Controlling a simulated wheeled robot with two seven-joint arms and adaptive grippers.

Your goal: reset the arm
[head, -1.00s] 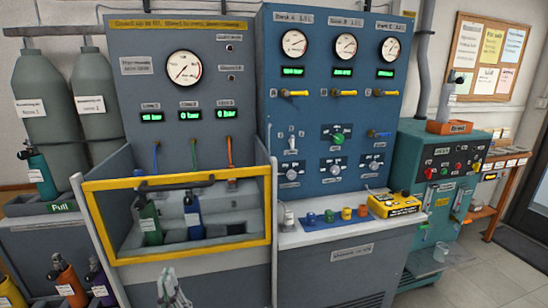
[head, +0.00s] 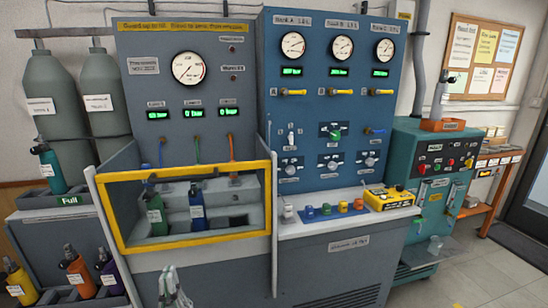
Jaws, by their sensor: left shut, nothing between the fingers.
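My left gripper (head: 172,290) shows at the bottom edge of the head view, in front of the grey cabinet below the yellow-framed bay. It is shut and empty, and it touches nothing that I can see. The rest of my left arm is out of the picture. My right gripper is not in view.
The yellow frame (head: 190,246) fronts a bay with a green bottle (head: 154,212) and a blue bottle (head: 197,204). The blue gauge panel (head: 330,105) stands to its right, above a white ledge with a yellow device (head: 388,198). Floor is free at lower right.

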